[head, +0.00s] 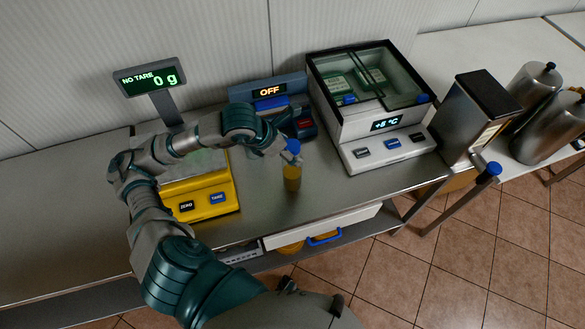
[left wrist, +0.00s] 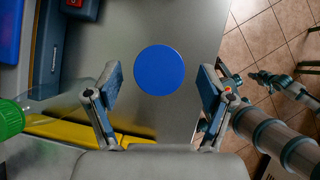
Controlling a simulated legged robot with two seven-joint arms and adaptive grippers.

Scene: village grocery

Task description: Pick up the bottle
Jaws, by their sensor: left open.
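The bottle (head: 291,178) holds amber contents, has a blue cap, and stands upright near the front edge of the steel counter. My left gripper (head: 279,147) is by its top in the head view and partly covers it. In the left wrist view the round blue cap (left wrist: 159,70) shows from above, between the spread fingers of my left gripper (left wrist: 160,88). The gripper is open, with gaps on both sides of the cap. The bottle's body is hidden below the cap there. Whether my right gripper is open or shut cannot be made out.
A yellow scale (head: 211,205) stands left of the bottle, with a display reading 0 g. A blue-grey device (head: 268,90) marked OFF stands behind. A glass-topped cooler (head: 385,125) and a metal dispenser (head: 470,110) stand to the right. A green cap (left wrist: 10,118) shows at the wrist view's left edge.

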